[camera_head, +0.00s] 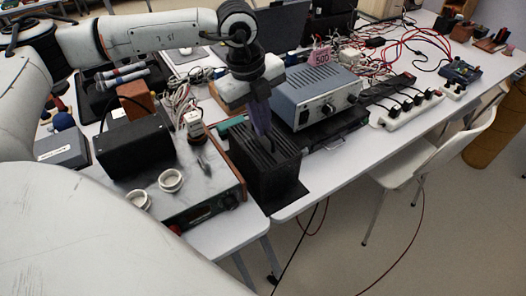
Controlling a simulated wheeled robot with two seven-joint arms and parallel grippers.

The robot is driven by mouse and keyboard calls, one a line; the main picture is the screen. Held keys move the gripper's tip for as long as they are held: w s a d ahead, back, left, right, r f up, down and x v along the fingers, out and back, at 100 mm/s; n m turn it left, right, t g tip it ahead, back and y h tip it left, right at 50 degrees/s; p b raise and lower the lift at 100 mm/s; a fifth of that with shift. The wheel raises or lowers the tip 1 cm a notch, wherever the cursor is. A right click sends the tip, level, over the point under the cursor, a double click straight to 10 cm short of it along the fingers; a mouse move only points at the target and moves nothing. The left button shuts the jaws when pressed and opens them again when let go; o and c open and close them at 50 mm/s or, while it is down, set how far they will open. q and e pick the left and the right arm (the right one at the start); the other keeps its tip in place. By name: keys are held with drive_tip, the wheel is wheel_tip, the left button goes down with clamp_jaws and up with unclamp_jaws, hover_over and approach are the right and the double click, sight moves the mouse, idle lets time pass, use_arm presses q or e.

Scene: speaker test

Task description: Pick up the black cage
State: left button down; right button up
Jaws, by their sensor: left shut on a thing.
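The black cage (266,172) is a dark, slatted box near the front edge of the white table, on a thin black sheet. My left gripper (262,132) points down from above, with its purplish fingers at the top of the cage. It is shut on the cage's upper part; the fingertips and exact contact are partly hidden. The cage looks upright, and I cannot tell whether it is lifted. My right gripper is not in view.
A grey instrument box (312,94) stands close behind and right of the cage. A power strip (408,108) and white chair (440,150) are at the right.

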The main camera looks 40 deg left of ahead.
use_arm(q)
drive_tip(key=shift+r, duration=0.1)
wheel_tip(320, 180, up, 10)
drive_tip(key=shift+b, duration=0.3)
idle(0.4)
wheel_tip(320, 180, up, 3)
drive_tip(key=shift+r+p, duration=0.15)
drive_tip(key=shift+p, duration=1)
